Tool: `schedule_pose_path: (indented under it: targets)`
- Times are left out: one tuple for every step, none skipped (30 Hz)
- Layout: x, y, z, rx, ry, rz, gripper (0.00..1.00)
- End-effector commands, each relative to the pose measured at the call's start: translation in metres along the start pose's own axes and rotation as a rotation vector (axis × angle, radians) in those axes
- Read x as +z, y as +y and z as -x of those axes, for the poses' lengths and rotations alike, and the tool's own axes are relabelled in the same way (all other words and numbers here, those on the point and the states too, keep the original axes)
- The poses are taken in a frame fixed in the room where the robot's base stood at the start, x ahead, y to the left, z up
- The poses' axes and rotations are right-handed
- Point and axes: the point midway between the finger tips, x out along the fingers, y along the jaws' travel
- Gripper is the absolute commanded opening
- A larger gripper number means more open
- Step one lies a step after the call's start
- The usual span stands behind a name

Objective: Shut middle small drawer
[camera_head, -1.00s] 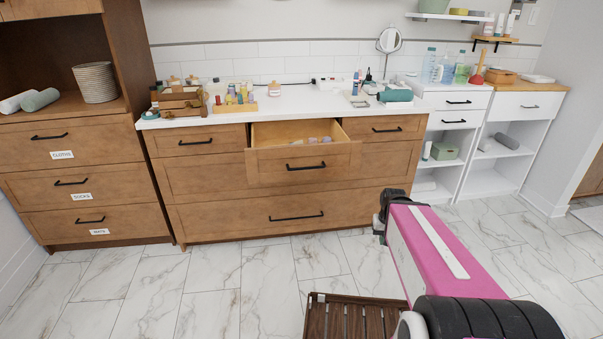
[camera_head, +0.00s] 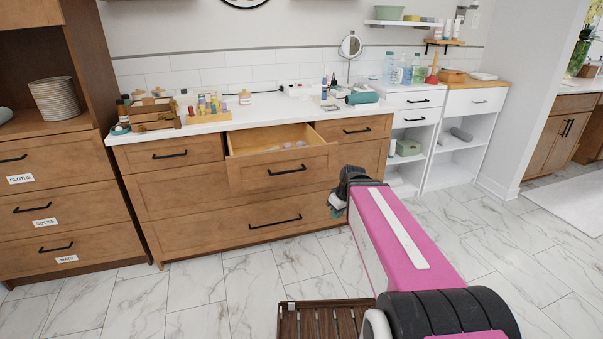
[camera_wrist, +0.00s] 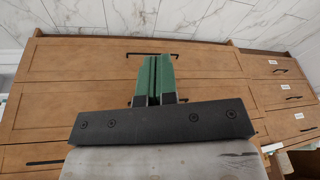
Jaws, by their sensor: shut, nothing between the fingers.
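The middle small drawer (camera_head: 281,170) stands pulled out of the top row of the wooden dresser, with a black bar handle (camera_head: 287,170) on its front. Small pale items lie inside it. My gripper (camera_head: 336,205) is in front of the dresser, to the right of and lower than the open drawer, apart from it. In the wrist view my gripper (camera_wrist: 153,78) shows green fingers pressed together with nothing between them. The dresser (camera_wrist: 80,65) fills that view upside down, and my gripper's mount hides part of the drawer fronts.
The counter (camera_head: 215,126) holds bottles, a crate and a mirror. A slatted wooden mat (camera_head: 325,318) lies on the floor near my base. A brown cabinet (camera_head: 45,180) stands at left, white shelves (camera_head: 455,145) at right.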

Motion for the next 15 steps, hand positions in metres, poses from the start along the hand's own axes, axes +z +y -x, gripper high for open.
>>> schedule_pose_path:
  targets:
    - [-0.009, 0.001, 0.008, -0.004, 0.024, 0.054, 0.0]
    - [-0.014, 0.001, 0.012, -0.008, 0.041, 0.094, 0.0]
    - [-0.022, 0.001, 0.019, -0.011, 0.064, 0.153, 0.0]
    - [-0.029, 0.0, 0.025, -0.014, 0.086, 0.201, 0.0]
    - [-0.035, 0.0, 0.032, -0.015, 0.107, 0.255, 0.0]
    - [-0.045, 0.0, 0.041, -0.015, 0.14, 0.331, 0.0]
    - [-0.052, -0.001, 0.049, -0.013, 0.166, 0.39, 0.0]
    - [-0.06, -0.001, 0.056, -0.01, 0.191, 0.451, 0.0]
    - [-0.069, -0.002, 0.067, -0.003, 0.224, 0.531, 0.0]
    - [-0.076, -0.003, 0.074, 0.002, 0.249, 0.589, 0.0]
    - [-0.082, -0.004, 0.082, 0.009, 0.273, 0.645, 0.0]
    - [-0.09, -0.005, 0.091, 0.02, 0.302, 0.715, 0.0]
    - [-0.095, -0.006, 0.098, 0.029, 0.323, 0.765, 0.0]
    - [-0.1, -0.007, 0.104, 0.038, 0.342, 0.811, 0.0]
    - [-0.106, -0.008, 0.112, 0.05, 0.364, 0.865, 0.0]
